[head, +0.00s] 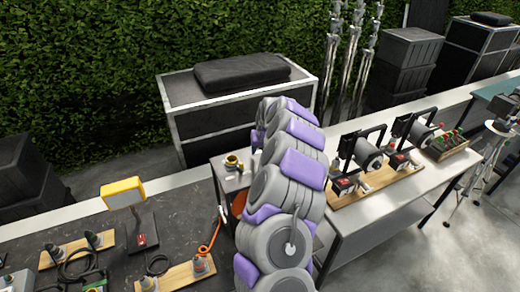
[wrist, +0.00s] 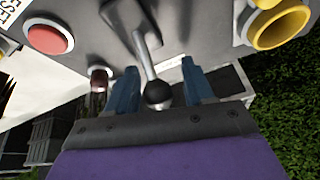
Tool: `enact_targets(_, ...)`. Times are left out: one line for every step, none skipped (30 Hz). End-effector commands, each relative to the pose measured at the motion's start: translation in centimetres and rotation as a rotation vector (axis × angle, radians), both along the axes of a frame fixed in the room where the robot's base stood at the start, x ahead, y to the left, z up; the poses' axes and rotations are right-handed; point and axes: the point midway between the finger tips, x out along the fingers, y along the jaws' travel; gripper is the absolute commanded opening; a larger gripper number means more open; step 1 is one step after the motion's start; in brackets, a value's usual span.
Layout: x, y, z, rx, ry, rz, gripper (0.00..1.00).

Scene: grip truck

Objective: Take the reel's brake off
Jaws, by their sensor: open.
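In the wrist view, a metal lever (wrist: 145,55) with a black ball knob (wrist: 158,94) stands out from a grey panel (wrist: 195,30). My gripper (wrist: 160,88) is open, with its blue fingers on either side of the knob; I cannot tell whether either finger touches it. In the head view, my arm hides the gripper and the lever. An orange rounded part (head: 238,204), perhaps the reel, shows partly behind my arm, below a small grey top with a yellow ring-shaped fitting (head: 233,162). No label names the lever as the brake.
Beside the lever are a red button (wrist: 48,38) and a yellow ring (wrist: 280,22). A dark bench (head: 75,220) with a yellow lamp (head: 123,193) stands left of my arm. A pale bench (head: 375,215) with winch-like units stands right. Grey floor is clear at lower right.

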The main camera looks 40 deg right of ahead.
Motion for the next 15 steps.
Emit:
enact_targets(0.03, -0.02, -0.04, 0.000, 0.000, 0.000, 0.52)
enact_targets(0.05, 0.02, -0.03, -0.001, 0.000, 0.000, 0.52)
enact_targets(0.06, 0.13, -0.01, -0.001, 0.001, 0.001, 0.49)
enact_targets(0.05, 0.23, 0.03, -0.002, 0.001, 0.000, 0.46)
enact_targets(0.05, 0.36, 0.07, -0.003, 0.002, 0.001, 0.43)
enact_targets(0.03, 0.41, 0.08, -0.003, 0.002, 0.001, 0.40)
enact_targets(0.02, 0.46, 0.11, -0.004, 0.001, 0.001, 0.37)
enact_targets(0.01, 0.57, 0.14, -0.005, 0.001, 0.001, 0.34)
enact_targets(0.01, 0.70, 0.19, -0.006, 0.001, 0.002, 0.30)
enact_targets(0.01, 0.77, 0.22, -0.006, 0.001, 0.002, 0.27)
enact_targets(0.01, 0.82, 0.23, -0.008, 0.001, 0.001, 0.24)
enact_targets(0.00, 0.85, 0.26, -0.008, 0.001, 0.001, 0.21)
enact_targets(0.00, 0.84, 0.26, -0.007, 0.000, 0.002, 0.18)
enact_targets(0.00, 0.81, 0.26, -0.007, 0.000, 0.002, 0.15)
enact_targets(0.02, 0.78, 0.24, -0.006, 0.001, 0.002, 0.11)
